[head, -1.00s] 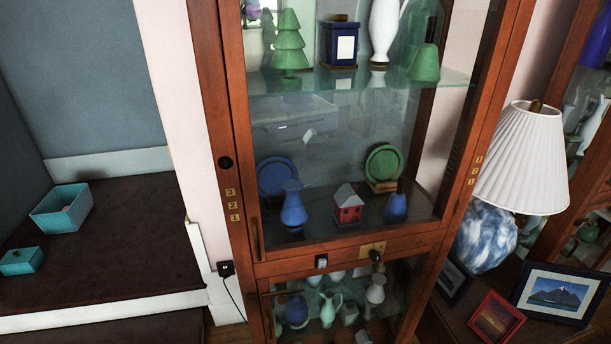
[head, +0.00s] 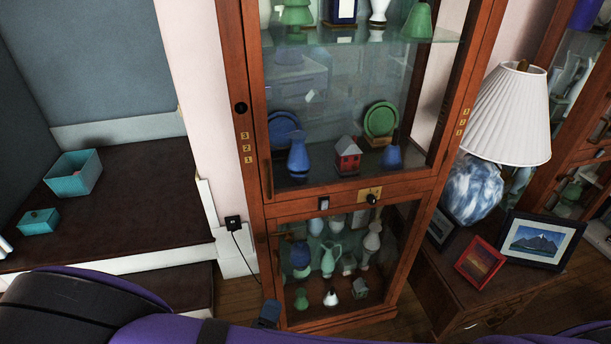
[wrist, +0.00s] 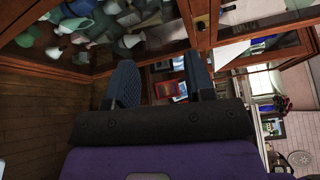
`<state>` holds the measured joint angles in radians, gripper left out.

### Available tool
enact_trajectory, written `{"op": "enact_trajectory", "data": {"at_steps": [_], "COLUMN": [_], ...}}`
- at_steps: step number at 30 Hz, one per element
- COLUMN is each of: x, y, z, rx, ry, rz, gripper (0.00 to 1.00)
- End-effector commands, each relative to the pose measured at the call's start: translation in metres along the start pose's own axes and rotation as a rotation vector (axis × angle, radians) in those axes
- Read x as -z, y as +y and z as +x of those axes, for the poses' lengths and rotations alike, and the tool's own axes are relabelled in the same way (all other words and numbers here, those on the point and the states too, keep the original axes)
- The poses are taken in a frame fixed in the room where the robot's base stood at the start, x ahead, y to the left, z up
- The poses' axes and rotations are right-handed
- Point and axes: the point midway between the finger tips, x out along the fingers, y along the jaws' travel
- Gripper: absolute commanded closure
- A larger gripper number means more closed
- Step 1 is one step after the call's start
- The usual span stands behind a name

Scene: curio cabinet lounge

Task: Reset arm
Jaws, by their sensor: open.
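My gripper (wrist: 160,82) shows in the wrist view with its two dark blue fingers spread apart and nothing between them. In the head view my purple and black arm crosses the bottom edge, and a dark blue tip shows low in front of the cabinet; the rest of the gripper is hidden. The wooden curio cabinet (head: 340,197) stands upright ahead with its glass doors. It holds blue and green vases, plates and a small red house (head: 347,156). In the wrist view the cabinet's lower shelf items (wrist: 100,25) appear sideways at the top left, apart from the fingers.
A side table at right holds a lamp (head: 508,110) and framed pictures (head: 541,241). A dark ledge at left holds a teal open box (head: 73,174) and a small teal box (head: 39,222). A cord hangs from a wall outlet (head: 233,223). Wooden floor (wrist: 45,120) is clear beside the gripper.

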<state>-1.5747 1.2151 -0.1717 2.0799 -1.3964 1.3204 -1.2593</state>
Motion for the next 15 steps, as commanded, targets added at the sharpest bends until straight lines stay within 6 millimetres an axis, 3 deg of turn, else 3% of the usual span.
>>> {"op": "enact_trajectory", "data": {"at_steps": [8, 15], "x": [-0.001, 0.007], "y": [-0.039, -0.099], "z": [0.024, 0.059], "rx": [-0.007, 0.003], "ry": [0.154, 0.389], "rz": [0.163, 0.424], "gripper": [0.51, 0.51]}}
